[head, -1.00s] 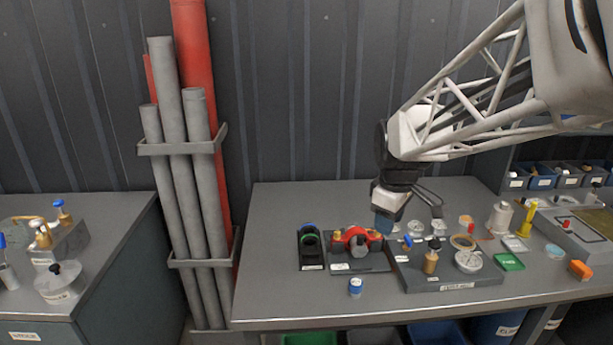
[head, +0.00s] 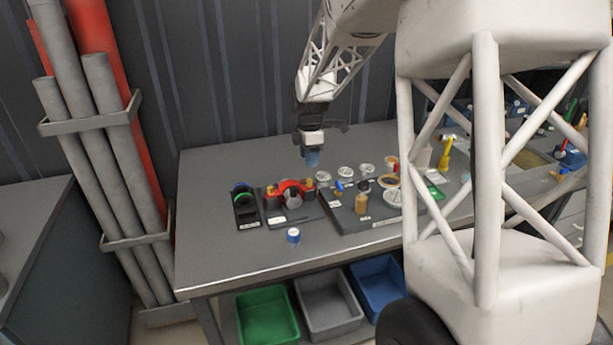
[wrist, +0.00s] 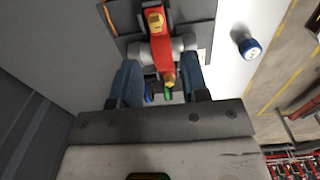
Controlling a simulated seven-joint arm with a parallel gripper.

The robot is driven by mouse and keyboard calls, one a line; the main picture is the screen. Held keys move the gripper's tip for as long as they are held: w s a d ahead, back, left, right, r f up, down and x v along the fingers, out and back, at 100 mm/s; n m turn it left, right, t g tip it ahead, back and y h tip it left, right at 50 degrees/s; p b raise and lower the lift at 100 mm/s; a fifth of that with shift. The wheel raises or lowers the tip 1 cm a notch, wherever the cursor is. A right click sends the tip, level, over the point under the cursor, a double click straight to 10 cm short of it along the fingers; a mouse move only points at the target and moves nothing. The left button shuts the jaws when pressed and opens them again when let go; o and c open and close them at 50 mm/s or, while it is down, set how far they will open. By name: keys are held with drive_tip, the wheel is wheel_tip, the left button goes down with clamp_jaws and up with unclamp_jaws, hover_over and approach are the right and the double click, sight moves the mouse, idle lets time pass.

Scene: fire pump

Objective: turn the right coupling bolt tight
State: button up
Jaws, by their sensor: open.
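The red coupling (head: 293,187) sits around a grey pipe on a dark plate (head: 275,222) on the bench. It has a brass bolt at each end. The right coupling bolt (head: 309,183) is at its right end. In the wrist view the red coupling (wrist: 160,48) runs top to bottom, with the left bolt (wrist: 155,20) at the top and the right bolt (wrist: 170,79) at the bottom. My gripper (head: 312,160) is above and behind the right end of the coupling. Its blue fingers are apart and empty (wrist: 159,75), with the right bolt showing between them in the picture. Contact is not visible.
A black holder with a green ring (head: 244,206) stands left of the coupling. A blue-and-white roll (head: 293,236) stands in front. A grey fixture board (head: 365,215) with several parts lies to the right. Bins (head: 327,303) are below the bench.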

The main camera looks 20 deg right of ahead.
sight(309, 179)
drive_tip(key=shift+w+d+f, duration=0.1)
drive_tip(key=shift+w+f, duration=0.15)
drive_tip(key=shift+w, duration=0.1)
drive_tip(key=shift+f, duration=0.1)
drive_tip(key=shift+f, duration=3.8)
clamp_jaws()
